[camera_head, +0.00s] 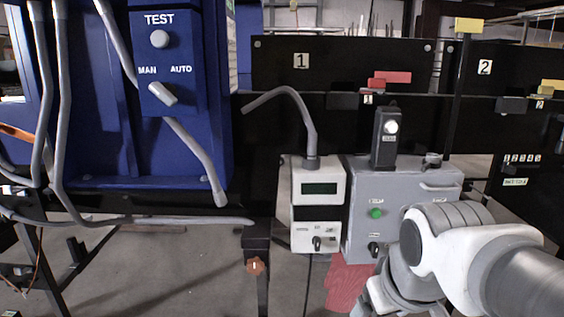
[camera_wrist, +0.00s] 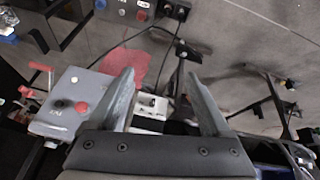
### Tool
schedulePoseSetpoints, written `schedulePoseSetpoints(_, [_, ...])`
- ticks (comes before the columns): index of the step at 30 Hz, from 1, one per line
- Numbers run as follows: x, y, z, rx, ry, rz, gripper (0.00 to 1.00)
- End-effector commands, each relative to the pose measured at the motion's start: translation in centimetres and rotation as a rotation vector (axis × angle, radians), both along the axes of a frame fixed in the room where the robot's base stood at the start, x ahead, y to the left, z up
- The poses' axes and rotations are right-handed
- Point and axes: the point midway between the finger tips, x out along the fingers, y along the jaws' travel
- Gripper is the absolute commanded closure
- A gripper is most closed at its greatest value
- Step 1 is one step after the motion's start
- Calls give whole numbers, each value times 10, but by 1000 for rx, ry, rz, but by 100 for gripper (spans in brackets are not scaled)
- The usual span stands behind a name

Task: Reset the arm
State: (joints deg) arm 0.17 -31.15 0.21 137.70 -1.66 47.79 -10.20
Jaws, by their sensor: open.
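My gripper (camera_wrist: 160,98) is open in the wrist view, its two grey fingers apart with nothing held between them. Past the fingers the wrist view shows the floor, a grey box (camera_wrist: 80,97) with red knobs at the left, and part of a white box (camera_wrist: 150,106) seen between the fingers. In the head view my white and grey arm is at the lower right, in front of the grey control box (camera_head: 408,190). The gripper itself is hidden or out of frame there.
A blue panel (camera_head: 110,100) with a TEST button and MAN/AUTO switch stands at the left. A white meter box (camera_head: 318,213) stands beside the grey box. Black conveyor panels (camera_head: 340,68) marked 1 and 2 run behind. A red patch (camera_head: 347,283) lies low near my arm.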

Motion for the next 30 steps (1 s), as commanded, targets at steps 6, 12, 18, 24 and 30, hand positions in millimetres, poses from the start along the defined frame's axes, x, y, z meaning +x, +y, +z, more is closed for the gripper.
schedulePoseSetpoints(6, [-45, 4, 3, 96, -46, -145, 18])
schedulePoseSetpoints(12, [-50, 5, 46, 112, -45, -169, 18])
schedulePoseSetpoints(18, [-50, 5, 95, 111, -46, -167, 18])
schedulePoseSetpoints(24, [-50, 5, 149, 111, -46, -166, 18])
schedulePoseSetpoints(30, [-50, 5, 199, 111, -46, -166, 18])
